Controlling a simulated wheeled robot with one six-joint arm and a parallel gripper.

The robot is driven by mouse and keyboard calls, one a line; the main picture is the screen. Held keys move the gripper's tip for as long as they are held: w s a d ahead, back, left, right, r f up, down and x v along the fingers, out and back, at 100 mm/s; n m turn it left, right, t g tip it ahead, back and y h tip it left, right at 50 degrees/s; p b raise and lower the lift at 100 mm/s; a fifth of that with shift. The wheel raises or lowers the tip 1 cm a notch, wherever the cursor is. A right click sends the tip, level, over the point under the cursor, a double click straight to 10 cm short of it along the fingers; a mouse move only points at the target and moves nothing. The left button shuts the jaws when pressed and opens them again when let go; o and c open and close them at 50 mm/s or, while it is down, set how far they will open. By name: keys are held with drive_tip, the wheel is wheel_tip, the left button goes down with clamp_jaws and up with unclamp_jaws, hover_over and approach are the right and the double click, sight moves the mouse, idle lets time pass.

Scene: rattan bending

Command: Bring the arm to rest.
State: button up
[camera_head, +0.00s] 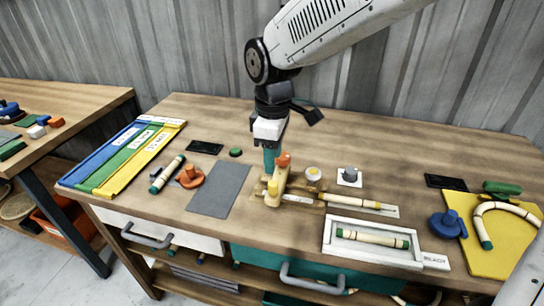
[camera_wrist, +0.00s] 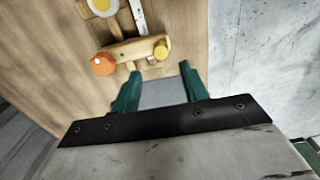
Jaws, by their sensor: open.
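My gripper (camera_head: 270,160) hangs down over the middle of the workbench (camera_head: 420,150), just behind and left of a wooden clamp fixture (camera_head: 277,184) with an orange knob and a yellow knob. In the wrist view my gripper (camera_wrist: 157,85) shows two teal fingers spread apart with nothing between them. The clamp fixture (camera_wrist: 130,50) lies beyond the fingertips there. A grey mat (camera_head: 218,190) lies left of the fixture. My arm reaches in from the upper right.
A blue, green and yellow tray (camera_head: 125,157) stands at the left. A white tray (camera_head: 372,242) holding a rattan piece is at the front right. A yellow board (camera_head: 490,255) bears a bent rattan hook (camera_head: 490,210).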

drive_tip(key=shift+s+m, duration=0.1)
drive_tip(key=shift+m, duration=0.2)
drive_tip(key=s+d+r+m, duration=0.3)
drive_tip(key=s+d+m, duration=0.4)
drive_tip(key=s+d, duration=0.4)
drive_tip(key=s+d+r+m+t, duration=0.1)
drive_tip(key=s+d+r+m, duration=0.2)
drive_tip(key=s+d+m, duration=0.3)
drive_tip(key=s+d, duration=0.5)
drive_tip(key=d, duration=0.1)
drive_tip(key=shift+s+r+m, duration=0.2)
drive_tip(key=shift+r+m, duration=0.15)
drive_tip(key=shift+m, duration=0.05)
drive_tip(key=shift+d, duration=0.1)
idle(0.6)
